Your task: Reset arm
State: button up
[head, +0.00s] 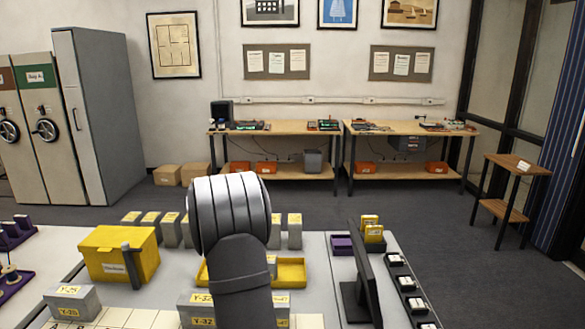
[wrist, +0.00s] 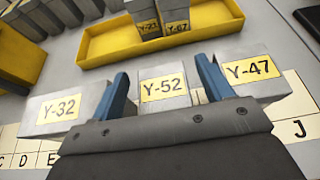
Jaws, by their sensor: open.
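My gripper (wrist: 161,72) shows in the wrist view with its two blue fingers apart. The grey box Y-52 (wrist: 164,82) stands between the fingers; I cannot tell whether they touch it. The grey box Y-32 (wrist: 58,104) is left of the left finger, and the grey box Y-47 (wrist: 255,72) is right of the right finger. The boxes stand along a white lettered strip (wrist: 300,120). In the head view my arm blocks the middle of the table, and my gripper is hidden behind it. Box Y-32 shows there too (head: 200,300).
A yellow tray (wrist: 95,48) behind the row holds boxes, one labelled Y-67 (wrist: 177,18). In the head view, a yellow box (head: 105,257) and grey box Y-25 (head: 72,305) are left. A dark monitor (head: 364,275) stands right of my arm. Several grey boxes line the back.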

jog(key=f+v, duration=0.1)
jog(key=v, duration=1)
jog(key=x, duration=1.1)
jog(key=shift+w, duration=0.1)
notch_tip(320, 180, up, 11)
jog(key=s+a+r+n+g+y, duration=0.1)
jog(key=s+a+r+n+y, duration=0.3)
jog(key=a, duration=0.7)
jog(key=s+a+r+n+g+y, duration=0.1)
jog(key=s+a+r+n+y, duration=0.15)
jog(key=s+a+r, duration=0.55)
jog(key=w+a+m, duration=0.1)
jog(key=w+a, duration=0.1)
jog(key=w, duration=0.5)
jog(key=w+a+f+m+t+h, duration=0.1)
jog(key=w+a, duration=0.1)
jog(key=w, duration=0.6)
jog(key=shift+w+a+f, duration=0.15)
jog(key=shift+w+a, duration=0.1)
